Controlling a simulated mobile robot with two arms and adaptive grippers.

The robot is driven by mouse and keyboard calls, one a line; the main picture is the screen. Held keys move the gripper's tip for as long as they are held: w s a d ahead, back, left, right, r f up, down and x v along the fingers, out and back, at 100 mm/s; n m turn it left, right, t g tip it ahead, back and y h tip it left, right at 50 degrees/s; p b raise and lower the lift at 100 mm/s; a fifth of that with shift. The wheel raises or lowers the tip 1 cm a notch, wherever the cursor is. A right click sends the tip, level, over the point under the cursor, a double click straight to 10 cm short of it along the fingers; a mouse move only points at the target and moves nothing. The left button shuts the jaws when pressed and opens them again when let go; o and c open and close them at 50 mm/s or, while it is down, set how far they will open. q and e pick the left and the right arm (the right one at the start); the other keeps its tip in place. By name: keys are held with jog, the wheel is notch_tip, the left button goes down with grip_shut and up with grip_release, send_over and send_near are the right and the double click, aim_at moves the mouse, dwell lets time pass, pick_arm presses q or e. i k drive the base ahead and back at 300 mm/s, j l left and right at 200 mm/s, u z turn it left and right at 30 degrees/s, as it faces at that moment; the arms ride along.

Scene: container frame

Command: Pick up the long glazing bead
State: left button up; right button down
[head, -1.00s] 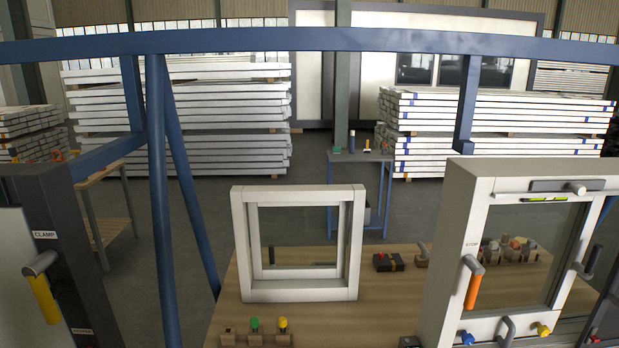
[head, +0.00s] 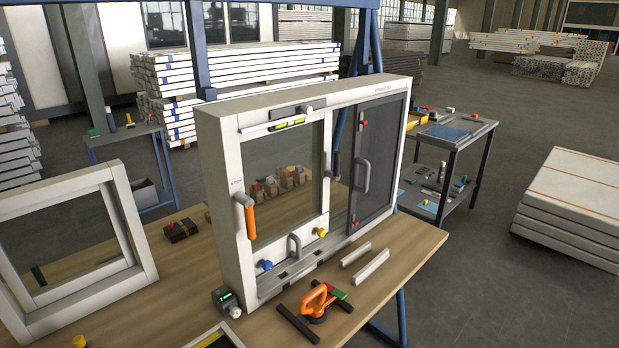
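Two pale, straight strips that look like glazing beads lie apart on the wooden table, right of the large window unit. The nearer strip (head: 371,267) looks slightly longer than the farther strip (head: 355,255). Nearness to the camera may account for that, so I cannot be sure which is the long bead. Both lie flat, with nothing on them. Neither of my grippers is in view.
An orange suction lifter (head: 317,303) and a dark bar (head: 298,325) lie left of the strips. The large window unit (head: 218,190) stands upright behind them. The table (head: 410,240) is bare to their right.

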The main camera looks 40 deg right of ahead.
aim_at(366, 272)
jog(key=z, duration=1.75)
jog(key=u, duration=1.35)
jog(key=i+l+u, duration=0.1)
jog(key=l, duration=0.45)
jog(key=i+l, duration=0.1)
jog(key=l, duration=0.4)
jog(key=i+l+u, duration=0.15)
jog(key=l, duration=0.95)
jog(key=i+u, duration=0.05)
